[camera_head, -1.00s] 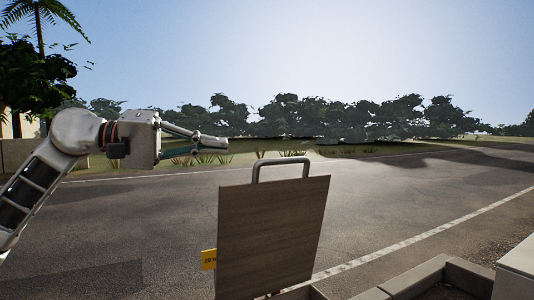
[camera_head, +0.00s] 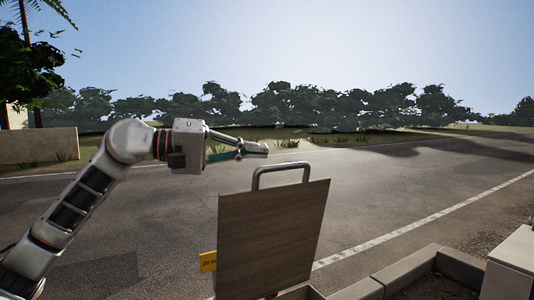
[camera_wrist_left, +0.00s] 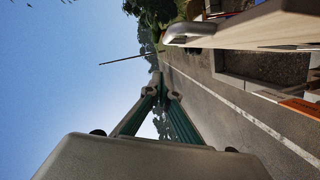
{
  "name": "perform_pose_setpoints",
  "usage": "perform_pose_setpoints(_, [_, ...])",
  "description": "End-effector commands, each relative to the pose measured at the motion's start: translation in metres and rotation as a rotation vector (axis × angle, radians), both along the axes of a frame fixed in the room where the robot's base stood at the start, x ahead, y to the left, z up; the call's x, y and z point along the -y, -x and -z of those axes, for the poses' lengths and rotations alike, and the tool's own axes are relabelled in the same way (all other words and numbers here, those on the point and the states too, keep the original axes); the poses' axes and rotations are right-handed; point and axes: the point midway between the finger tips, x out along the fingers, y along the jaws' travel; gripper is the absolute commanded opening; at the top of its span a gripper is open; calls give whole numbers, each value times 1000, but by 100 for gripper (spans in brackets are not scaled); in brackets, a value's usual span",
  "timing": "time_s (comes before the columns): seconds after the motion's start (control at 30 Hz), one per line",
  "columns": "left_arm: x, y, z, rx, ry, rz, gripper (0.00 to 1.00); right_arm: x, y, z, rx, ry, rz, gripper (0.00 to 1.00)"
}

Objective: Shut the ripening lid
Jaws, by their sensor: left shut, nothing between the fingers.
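The ripening lid (camera_head: 272,238) is a grey-brown wooden panel standing raised, close to upright, with a metal bar handle (camera_head: 282,166) on its top edge. In the left wrist view the lid's handle (camera_wrist_left: 190,32) shows at the upper right, apart from the fingers. My left gripper (camera_head: 262,149) is shut and empty, above and a little left of the handle in the head view. Its closed fingers also show in the left wrist view (camera_wrist_left: 160,85). My right gripper is not in view. What lies under the lid is mostly hidden.
A yellow tag (camera_head: 208,262) sits at the lid's left edge. Open road (camera_head: 130,215) lies beyond, with air free around the gripper.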

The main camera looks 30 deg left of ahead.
Motion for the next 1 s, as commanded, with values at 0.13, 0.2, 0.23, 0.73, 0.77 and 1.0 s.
perform_pose_setpoints(0.13, [20,-5,7,0,-4,2,0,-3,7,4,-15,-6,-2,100])
perform_pose_setpoints(0.2, [27,-1,12,-1,-3,1,0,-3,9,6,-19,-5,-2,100])
perform_pose_setpoints(0.23, [30,1,13,-2,-2,1,0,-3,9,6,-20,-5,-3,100])
perform_pose_setpoints(0.73, [41,8,18,-1,0,0,0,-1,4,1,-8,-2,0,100])
perform_pose_setpoints(0.77, [41,8,18,-1,0,0,0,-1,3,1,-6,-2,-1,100])
perform_pose_setpoints(1.0, [45,10,18,10,-18,0,0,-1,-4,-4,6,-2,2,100])
